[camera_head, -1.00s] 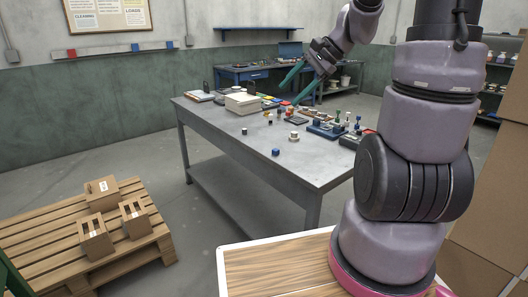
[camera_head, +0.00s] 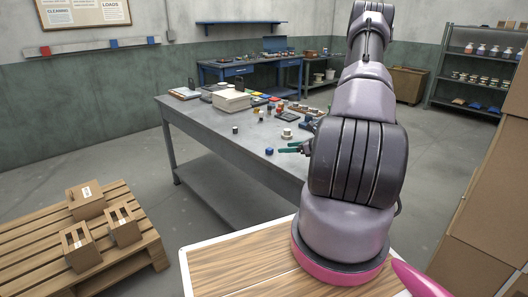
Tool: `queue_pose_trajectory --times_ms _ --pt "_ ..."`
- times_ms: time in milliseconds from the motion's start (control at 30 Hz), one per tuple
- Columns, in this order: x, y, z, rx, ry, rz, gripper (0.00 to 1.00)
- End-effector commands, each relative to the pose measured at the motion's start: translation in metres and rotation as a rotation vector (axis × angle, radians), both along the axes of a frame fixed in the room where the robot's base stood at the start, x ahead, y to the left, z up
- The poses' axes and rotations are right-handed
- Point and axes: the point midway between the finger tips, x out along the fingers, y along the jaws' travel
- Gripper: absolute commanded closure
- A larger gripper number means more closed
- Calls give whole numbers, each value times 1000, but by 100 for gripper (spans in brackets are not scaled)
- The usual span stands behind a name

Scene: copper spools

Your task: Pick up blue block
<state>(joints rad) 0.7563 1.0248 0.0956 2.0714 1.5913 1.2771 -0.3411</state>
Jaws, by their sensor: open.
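A small blue block (camera_head: 269,151) sits on the grey table (camera_head: 215,143), near its front right part. My arm hides the rest of the gripper and the right end of the table.
A small spool (camera_head: 287,134) stands just behind the gripper, and a small dark piece (camera_head: 235,130) stands to the left. A white box (camera_head: 231,100) and several small coloured items are farther back. The front left table top is clear.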

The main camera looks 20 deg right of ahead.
Motion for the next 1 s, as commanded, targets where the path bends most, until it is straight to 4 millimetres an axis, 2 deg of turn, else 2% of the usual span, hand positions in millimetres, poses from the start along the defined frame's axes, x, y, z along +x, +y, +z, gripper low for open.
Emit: queue_pose_trajectory --times_ms 333,567,800,1000 --pt "37 21 -19 1 -1 2 30" --pt "52 29 -25 2 0 1 30" --pt "81 46 -38 1 0 3 30" --pt "87 48 -40 0 0 1 30"
